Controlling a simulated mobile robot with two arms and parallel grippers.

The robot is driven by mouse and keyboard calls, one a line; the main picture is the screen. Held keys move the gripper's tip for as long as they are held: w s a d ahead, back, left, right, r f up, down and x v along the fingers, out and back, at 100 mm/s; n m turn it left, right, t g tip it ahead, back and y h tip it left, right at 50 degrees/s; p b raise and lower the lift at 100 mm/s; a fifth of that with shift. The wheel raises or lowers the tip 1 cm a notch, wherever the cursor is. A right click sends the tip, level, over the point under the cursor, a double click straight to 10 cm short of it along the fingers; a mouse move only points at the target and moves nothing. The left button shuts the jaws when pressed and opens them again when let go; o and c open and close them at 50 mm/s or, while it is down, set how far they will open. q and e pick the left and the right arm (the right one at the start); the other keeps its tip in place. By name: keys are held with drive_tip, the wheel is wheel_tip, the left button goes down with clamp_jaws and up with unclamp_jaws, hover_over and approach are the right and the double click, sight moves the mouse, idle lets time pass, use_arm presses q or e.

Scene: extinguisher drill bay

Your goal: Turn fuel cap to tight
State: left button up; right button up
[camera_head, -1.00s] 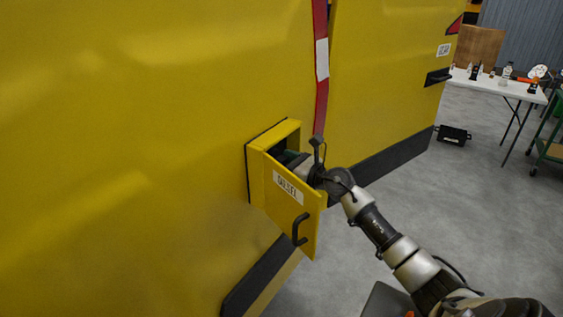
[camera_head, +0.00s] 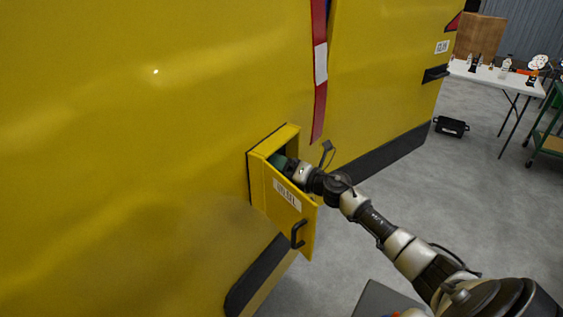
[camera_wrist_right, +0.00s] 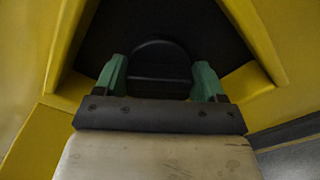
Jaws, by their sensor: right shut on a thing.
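The black round fuel cap (camera_wrist_right: 160,62) sits in the dark recess in the right wrist view, with a raised bar across it. My right gripper (camera_wrist_right: 160,82) has its green fingers on either side of the cap and is shut on it. In the head view my right gripper (camera_head: 278,161) reaches into the yellow filler box (camera_head: 284,135). The open flap (camera_head: 283,205), with a DIESEL label and a black handle, hides part of the fingers and the cap. My left gripper is not in view.
A white table (camera_head: 500,78) with small items, a black case (camera_head: 451,127) and a green cart (camera_head: 548,140) stand at the right.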

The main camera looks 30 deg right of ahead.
drive_tip(key=m+p, duration=0.2)
drive_tip(key=m, duration=0.2)
drive_tip(key=shift+d, duration=0.1)
drive_tip(key=shift+f+m+p, duration=0.1)
drive_tip(key=shift+m+p, duration=0.5)
drive_tip(key=shift+m, duration=1)
drive_tip(key=o, duration=0.9)
drive_tip(key=shift+s, duration=0.1)
drive_tip(key=shift+b+v, duration=1.5)
drive_tip(key=shift+v, duration=3.8)
drive_tip(key=shift+f, duration=0.1)
